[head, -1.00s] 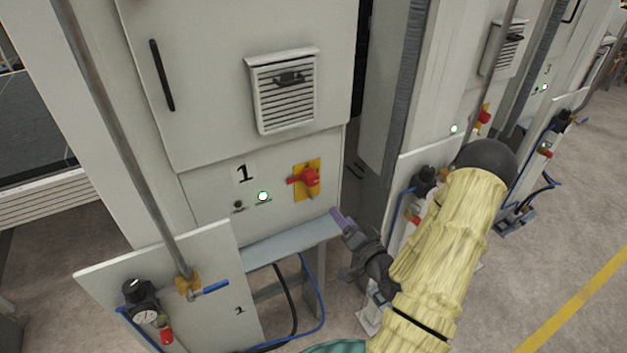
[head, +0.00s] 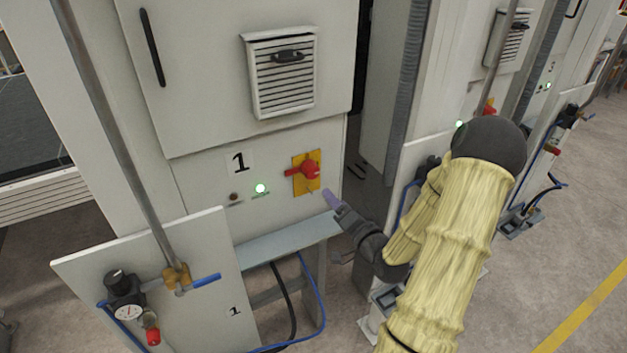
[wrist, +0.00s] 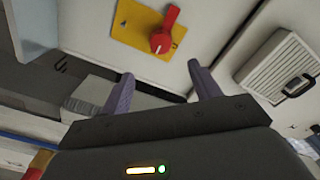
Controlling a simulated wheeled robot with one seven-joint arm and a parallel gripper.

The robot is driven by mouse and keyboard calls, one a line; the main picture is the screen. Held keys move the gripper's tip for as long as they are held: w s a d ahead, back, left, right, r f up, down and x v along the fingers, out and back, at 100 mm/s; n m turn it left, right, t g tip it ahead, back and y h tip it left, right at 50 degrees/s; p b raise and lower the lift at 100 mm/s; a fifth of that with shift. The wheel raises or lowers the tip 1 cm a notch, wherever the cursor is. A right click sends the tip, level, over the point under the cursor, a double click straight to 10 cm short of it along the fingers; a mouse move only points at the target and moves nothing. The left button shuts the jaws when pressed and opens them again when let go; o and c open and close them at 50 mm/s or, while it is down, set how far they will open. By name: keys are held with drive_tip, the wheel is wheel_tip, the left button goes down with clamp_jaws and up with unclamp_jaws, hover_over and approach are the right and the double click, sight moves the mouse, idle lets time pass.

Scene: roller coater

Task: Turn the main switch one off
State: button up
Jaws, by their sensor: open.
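The main switch one is a red rotary handle (head: 303,171) on a yellow plate (head: 306,188), on the cabinet front marked 1. Its handle points to the left, lying about level in the head view. In the wrist view the red switch (wrist: 161,42) and yellow plate (wrist: 135,32) show ahead of my fingers, near the top middle. My gripper (head: 331,199) is just right of and below the switch, apart from it. In the wrist view my gripper (wrist: 160,85) has its two purple fingers spread, with nothing between them.
A lit green lamp (head: 260,188) and a dark button (head: 234,196) sit left of the switch. A grey ledge (head: 285,240) juts out below. A louvred vent (head: 283,72) is above. A lower panel (head: 150,285) carries a gauge and a blue-handled valve (head: 205,280).

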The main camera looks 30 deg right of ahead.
sight(314, 174)
drive_tip(key=w, duration=0.4)
drive_tip(key=w+p, duration=0.1)
drive_tip(key=w, duration=0.4)
drive_tip(key=w+p, duration=0.1)
drive_tip(key=w, duration=0.3)
drive_tip(key=shift+w+a, duration=0.25)
drive_tip(key=shift+w, duration=0.05)
drive_tip(key=c, duration=1)
